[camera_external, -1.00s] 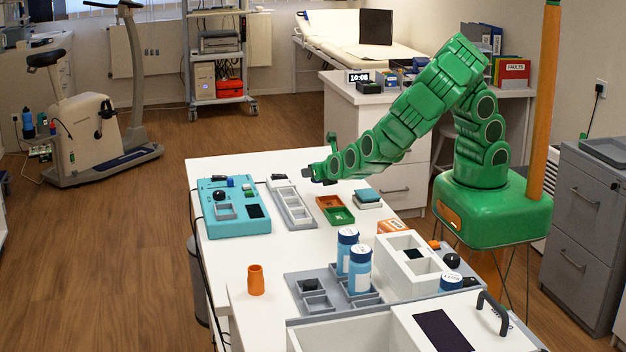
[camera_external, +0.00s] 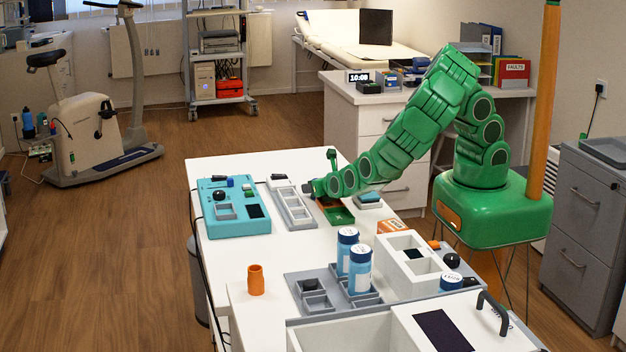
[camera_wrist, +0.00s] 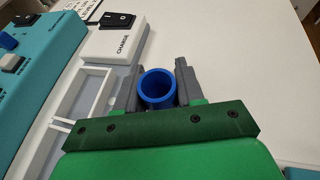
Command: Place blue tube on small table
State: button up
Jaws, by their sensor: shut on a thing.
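The blue tube (camera_wrist: 158,86) is an open-ended ring between the two grey fingers of my gripper (camera_wrist: 159,76) in the wrist view. The fingers are shut on its sides. In the external view my gripper (camera_external: 310,189) is low over the white table (camera_external: 290,262), beside the right edge of the grey-and-white slotted tray (camera_external: 293,207). The tube cannot be made out there. I cannot tell from the views whether the tube touches the table. Which surface is the small table is not clear.
A teal box (camera_external: 234,228) with switches stands left. Orange and green trays (camera_external: 340,216) are partly hidden by my arm. Blue-and-white bottles (camera_external: 359,268) stand in a grey rack, near an orange cup (camera_external: 255,280).

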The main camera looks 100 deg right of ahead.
jog(key=o, duration=0.7)
jog(key=shift+f, duration=0.15)
jog(key=shift+o, duration=0.2)
jog(key=shift+a+r, duration=0.1)
jog(key=shift+r, duration=0.1)
jog(key=v, duration=1.1)
jog(key=shift+a+r, duration=0.1)
jog(key=shift+a, duration=0.25)
jog(key=shift+c, duration=0.7)
